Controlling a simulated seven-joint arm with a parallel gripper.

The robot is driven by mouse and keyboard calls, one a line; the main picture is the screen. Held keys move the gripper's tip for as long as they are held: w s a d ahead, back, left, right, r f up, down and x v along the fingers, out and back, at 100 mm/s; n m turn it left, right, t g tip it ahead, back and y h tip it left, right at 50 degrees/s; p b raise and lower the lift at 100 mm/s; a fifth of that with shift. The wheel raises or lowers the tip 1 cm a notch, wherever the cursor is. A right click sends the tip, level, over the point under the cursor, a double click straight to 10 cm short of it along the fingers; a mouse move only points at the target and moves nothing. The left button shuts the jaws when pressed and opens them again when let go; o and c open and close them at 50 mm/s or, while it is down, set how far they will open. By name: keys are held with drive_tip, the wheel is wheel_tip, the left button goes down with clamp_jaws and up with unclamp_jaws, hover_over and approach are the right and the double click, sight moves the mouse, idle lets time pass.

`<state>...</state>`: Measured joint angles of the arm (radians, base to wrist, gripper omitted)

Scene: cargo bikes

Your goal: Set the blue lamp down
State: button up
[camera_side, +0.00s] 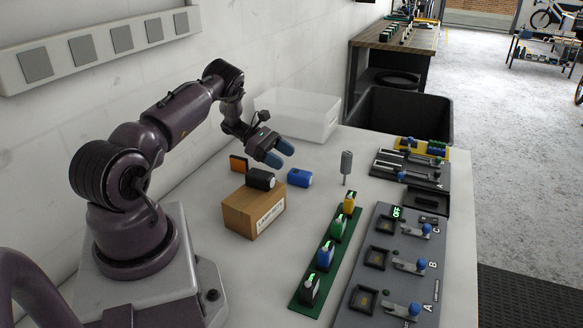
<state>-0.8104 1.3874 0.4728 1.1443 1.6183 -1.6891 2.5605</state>
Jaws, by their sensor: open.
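A blue lamp (299,178) with a dark end lies on its side on the pale table, just right of and behind the cardboard box. My gripper (281,153) is open, with blue fingertips. It appears above and slightly left of the blue lamp in the picture, with nothing seen between its fingers. The exact gap between fingers and lamp is hard to judge. A black lamp (261,179) lies on top of the cardboard box (240,209).
An orange block (238,163) is behind the box. A green strip (306,286) carries several coloured units. A metal post (346,164) stands nearby. Grey panels with blue-knobbed levers (388,275) fill the right side. A translucent bin (299,113) and black bin (400,112) are behind.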

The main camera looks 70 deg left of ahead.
drive_tip(key=w+r+n+t+y, duration=0.35)
drive_tip(key=w+r+n, duration=0.25)
drive_tip(key=r, duration=0.6)
drive_tip(key=w+r+n+t+y, duration=0.2)
drive_tip(key=w+r+n+y, duration=0.35)
drive_tip(key=r, duration=0.65)
drive_tip(key=d+r+n+y, duration=0.5)
drive_tip(key=d+r+n, duration=0.2)
drive_tip(key=r+n, duration=0.5)
drive_tip(key=s+d+f+n+g+h, duration=0.2)
drive_tip(key=s+d+f+n+g, duration=0.1)
drive_tip(key=s+d+n, duration=0.7)
drive_tip(key=s+d+f+n+g+h, duration=0.2)
drive_tip(key=s+d+n+g, duration=0.4)
drive_tip(key=s+d+n, duration=0.5)
drive_tip(key=s+d+f, duration=0.1)
drive_tip(key=s+d, duration=0.4)
drive_tip(key=s, duration=0.1)
drive_tip(key=shift+d+f+h, duration=0.15)
drive_tip(key=shift+d+h, duration=0.05)
drive_tip(key=shift+h, duration=0.1)
drive_tip(key=shift+s+n, duration=0.1)
drive_tip(key=shift+n, duration=0.15)
